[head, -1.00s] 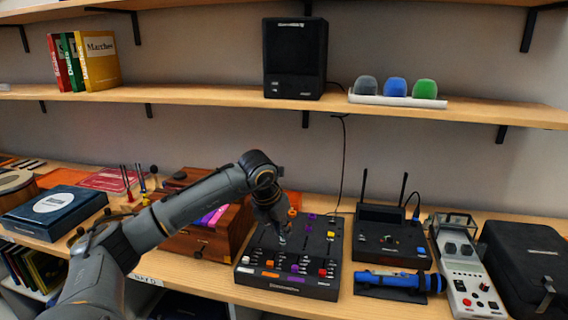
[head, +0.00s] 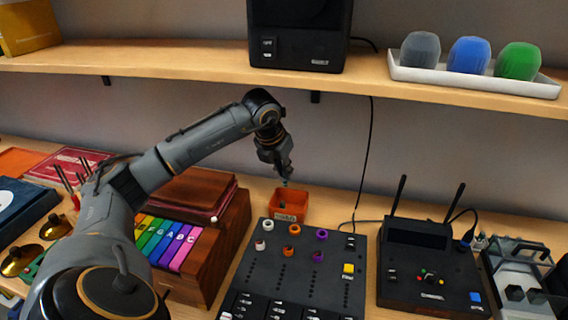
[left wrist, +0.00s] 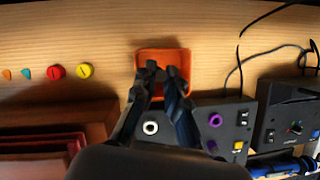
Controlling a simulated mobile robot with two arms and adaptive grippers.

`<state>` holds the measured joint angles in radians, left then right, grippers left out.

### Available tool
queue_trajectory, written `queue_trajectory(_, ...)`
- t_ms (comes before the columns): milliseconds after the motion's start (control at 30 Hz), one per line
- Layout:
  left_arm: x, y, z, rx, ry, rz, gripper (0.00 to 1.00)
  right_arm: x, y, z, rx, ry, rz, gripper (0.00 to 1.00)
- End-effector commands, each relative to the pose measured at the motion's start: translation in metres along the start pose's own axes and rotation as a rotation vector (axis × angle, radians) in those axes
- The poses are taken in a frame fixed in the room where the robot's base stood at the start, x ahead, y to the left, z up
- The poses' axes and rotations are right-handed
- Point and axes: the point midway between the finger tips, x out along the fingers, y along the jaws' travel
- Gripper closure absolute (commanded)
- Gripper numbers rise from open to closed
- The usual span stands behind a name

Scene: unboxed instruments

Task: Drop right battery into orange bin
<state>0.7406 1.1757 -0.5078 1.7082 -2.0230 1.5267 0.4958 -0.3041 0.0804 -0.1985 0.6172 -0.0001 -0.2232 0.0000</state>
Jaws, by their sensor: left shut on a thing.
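The orange bin (head: 301,198) is a small open box on the shelf, behind the black mixer panel. It also shows in the left wrist view (left wrist: 184,57). My left gripper (head: 286,176) points down just above the bin. In the left wrist view its fingers (left wrist: 160,72) overlap the bin's opening. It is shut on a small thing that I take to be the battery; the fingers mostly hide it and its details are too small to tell. A small dark spot shows inside the bin, too unclear to name. My right gripper is not in view.
The black mixer panel (head: 295,270) with coloured knobs stands in front of the bin. A wooden box (head: 222,240) with coloured keys is to its left. A black device with antennas (head: 430,265) stands at right. A cable (head: 369,150) hangs behind. An upper shelf (head: 200,62) runs overhead.

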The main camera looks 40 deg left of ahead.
Motion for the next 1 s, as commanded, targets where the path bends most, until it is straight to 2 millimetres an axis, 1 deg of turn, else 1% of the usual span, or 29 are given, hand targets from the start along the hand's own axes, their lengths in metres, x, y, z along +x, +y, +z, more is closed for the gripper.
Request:
queue_trajectory(33, 0.006, 0.000, -0.003, 0.000, 0.001, 0.000, 1.00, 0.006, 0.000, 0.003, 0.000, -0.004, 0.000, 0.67)
queue_trajectory(100, 0.013, 0.000, -0.006, 0.000, 0.001, 0.000, 1.00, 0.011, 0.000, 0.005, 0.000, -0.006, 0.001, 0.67)
queue_trajectory(267, 0.032, 0.000, -0.013, 0.000, 0.001, 0.000, 1.00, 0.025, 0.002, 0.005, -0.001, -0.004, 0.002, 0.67)
queue_trajectory(400, 0.045, 0.000, -0.019, -0.001, 0.000, 0.000, 1.00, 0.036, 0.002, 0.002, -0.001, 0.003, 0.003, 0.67)
queue_trajectory(533, 0.051, 0.001, -0.021, -0.001, 0.000, 0.000, 1.00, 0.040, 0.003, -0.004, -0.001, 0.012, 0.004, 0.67)
queue_trajectory(767, 0.051, 0.000, -0.021, -0.001, 0.000, 0.000, 1.00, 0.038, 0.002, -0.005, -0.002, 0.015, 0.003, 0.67)
queue_trajectory(800, 0.051, 0.000, -0.021, -0.001, 0.000, 0.000, 0.86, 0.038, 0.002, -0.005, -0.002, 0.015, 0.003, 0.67)
queue_trajectory(867, 0.051, 0.000, -0.021, -0.001, 0.000, 0.000, 0.74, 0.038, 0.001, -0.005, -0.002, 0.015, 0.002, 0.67)
queue_trajectory(900, 0.051, 0.000, -0.021, -0.001, 0.000, 0.000, 0.66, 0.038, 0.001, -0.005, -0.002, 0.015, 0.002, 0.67)
queue_trajectory(933, 0.051, 0.000, -0.021, -0.001, 0.000, 0.000, 0.62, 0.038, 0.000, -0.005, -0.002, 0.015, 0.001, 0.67)
queue_trajectory(1000, 0.051, 0.000, -0.021, -0.001, 0.000, 0.000, 0.62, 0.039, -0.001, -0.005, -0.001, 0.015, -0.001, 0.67)
